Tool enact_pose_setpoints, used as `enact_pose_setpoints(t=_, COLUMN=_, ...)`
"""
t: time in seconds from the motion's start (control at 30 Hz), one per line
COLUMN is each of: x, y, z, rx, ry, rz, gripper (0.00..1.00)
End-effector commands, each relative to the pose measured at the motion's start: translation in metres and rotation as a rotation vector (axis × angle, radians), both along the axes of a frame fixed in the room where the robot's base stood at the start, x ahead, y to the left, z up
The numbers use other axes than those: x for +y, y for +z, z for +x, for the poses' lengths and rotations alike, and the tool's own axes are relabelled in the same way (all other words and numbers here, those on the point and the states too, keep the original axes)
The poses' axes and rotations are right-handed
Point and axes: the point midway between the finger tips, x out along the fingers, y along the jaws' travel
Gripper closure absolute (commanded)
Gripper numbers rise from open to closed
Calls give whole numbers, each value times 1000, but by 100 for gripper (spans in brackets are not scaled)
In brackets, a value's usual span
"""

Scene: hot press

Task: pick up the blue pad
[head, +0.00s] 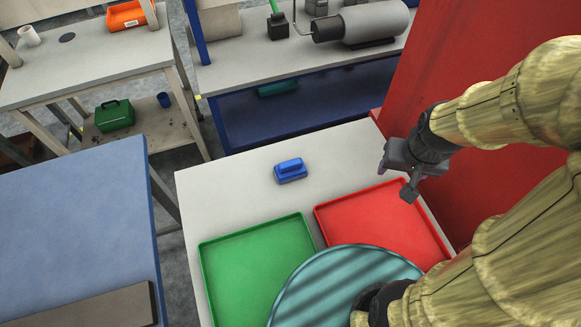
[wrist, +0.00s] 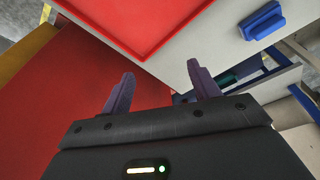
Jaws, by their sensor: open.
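The blue pad (head: 290,170) lies on the light grey table, behind the two trays in the head view. It is a small block with a raised grip on top. It also shows at the upper right of the wrist view (wrist: 262,20). My gripper (head: 396,178) is to the right of the pad, above the red tray's far right side, and apart from the pad. In the wrist view its two fingers (wrist: 160,88) are spread with nothing between them.
A green tray (head: 206,272) and a red tray (head: 319,222) lie on the table (head: 225,190). A teal round disc (head: 345,275) overlaps the front. A tall red panel (head: 440,90) stands to the right, close to my arm. The table around the pad is clear.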

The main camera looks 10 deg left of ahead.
Motion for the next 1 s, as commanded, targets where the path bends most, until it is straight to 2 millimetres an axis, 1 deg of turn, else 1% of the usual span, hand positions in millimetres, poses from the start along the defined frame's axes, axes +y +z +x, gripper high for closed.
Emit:
enact_pose_setpoints(t=0.03, x=5, y=3, z=4, rx=5, ry=14, rz=1, gripper=28)
enact_pose_setpoints(t=0.07, x=8, y=5, z=7, rx=10, ry=23, rz=3, gripper=22)
enact_pose_setpoints(t=0.1, x=14, y=7, z=13, rx=18, ry=40, rz=4, gripper=15)
enact_pose_setpoints(t=0.17, x=26, y=11, z=22, rx=33, ry=72, rz=6, gripper=3)
enact_pose_setpoints(t=0.2, x=37, y=14, z=30, rx=47, ry=100, rz=6, gripper=0)
enact_pose_setpoints(t=0.27, x=57, y=18, z=42, rx=67, ry=147, rz=6, gripper=0)
enact_pose_setpoints(t=0.33, x=84, y=21, z=55, rx=94, ry=207, rz=3, gripper=0)
enact_pose_setpoints(t=0.43, x=126, y=21, z=68, rx=132, ry=295, rz=-7, gripper=0)
enact_pose_setpoints(t=0.47, x=140, y=21, z=71, rx=144, ry=322, rz=-11, gripper=0)
enact_pose_setpoints(t=0.5, x=158, y=20, z=74, rx=158, ry=358, rz=-18, gripper=0)
enact_pose_setpoints(t=0.57, x=184, y=18, z=76, rx=177, ry=406, rz=-29, gripper=0)
enact_pose_setpoints(t=0.6, x=200, y=16, z=76, rx=188, ry=440, rz=-37, gripper=0)
enact_pose_setpoints(t=0.7, x=233, y=11, z=75, rx=209, ry=501, rz=-53, gripper=0)
enact_pose_setpoints(t=0.8, x=249, y=6, z=72, rx=221, ry=534, rz=-64, gripper=0)
enact_pose_setpoints(t=0.83, x=252, y=5, z=72, rx=223, ry=539, rz=-65, gripper=0)
enact_pose_setpoints(t=1.0, x=254, y=4, z=72, rx=223, ry=543, rz=-65, gripper=0)
